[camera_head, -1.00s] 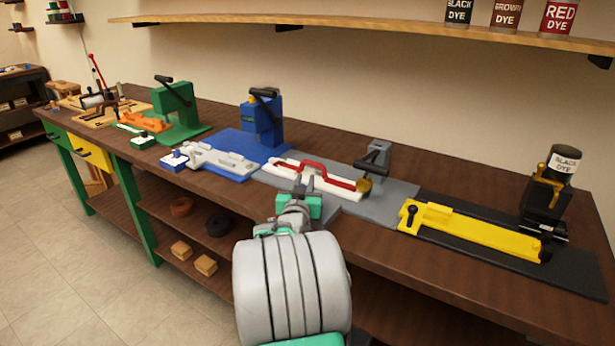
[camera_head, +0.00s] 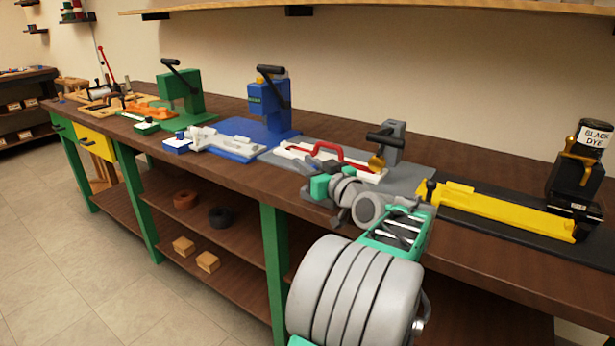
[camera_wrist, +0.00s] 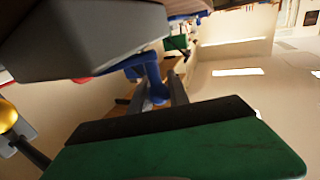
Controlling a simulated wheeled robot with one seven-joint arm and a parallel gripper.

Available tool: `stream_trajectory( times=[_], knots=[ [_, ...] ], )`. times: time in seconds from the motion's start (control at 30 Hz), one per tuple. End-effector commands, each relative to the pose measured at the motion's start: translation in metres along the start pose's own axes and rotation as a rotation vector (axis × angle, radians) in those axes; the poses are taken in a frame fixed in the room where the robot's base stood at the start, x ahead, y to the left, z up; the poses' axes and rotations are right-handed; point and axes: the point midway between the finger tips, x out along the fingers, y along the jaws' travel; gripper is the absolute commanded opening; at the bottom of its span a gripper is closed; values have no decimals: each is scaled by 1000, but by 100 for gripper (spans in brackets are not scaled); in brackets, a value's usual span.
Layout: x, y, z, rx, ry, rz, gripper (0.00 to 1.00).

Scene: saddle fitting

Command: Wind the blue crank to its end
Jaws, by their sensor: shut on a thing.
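The blue crank stand (camera_head: 268,106) is upright on a blue base plate at the back of the bench, in the head view. Its crank (camera_head: 272,70), a dark arm with a black grip, is at the top of the stand. My gripper (camera_head: 308,172) is in front of and below the stand, to its right, over the front of the grey station and well apart from the crank. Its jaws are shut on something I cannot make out. In the wrist view, a blue part (camera_wrist: 152,78) shows beyond the dark fingers; the near view is mostly blocked.
The grey station (camera_head: 392,145) with its own crank and a red-handled white piece (camera_head: 330,153) is beside my gripper. A yellow fixture (camera_head: 500,210) is at right, a green crank stand (camera_head: 182,92) at left. A wooden shelf (camera_head: 400,8) hangs above.

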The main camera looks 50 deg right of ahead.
Motion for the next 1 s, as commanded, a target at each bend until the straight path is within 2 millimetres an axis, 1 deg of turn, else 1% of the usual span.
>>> stream_trajectory(
  times=[0.03, 0.27, 0.67, 0.7, 0.93, 1.0],
  knots=[
    [-1, 1, 6, 4, -5, -16, 0],
    [-2, -2, 4, 8, -6, -66, 0],
    [-2, -3, 4, 9, -8, -73, 0],
    [-2, -3, 4, 9, -8, -73, 23],
    [-2, -3, 2, 7, -5, -72, 42],
    [-2, -3, 2, 6, -5, -72, 43]
  ],
)
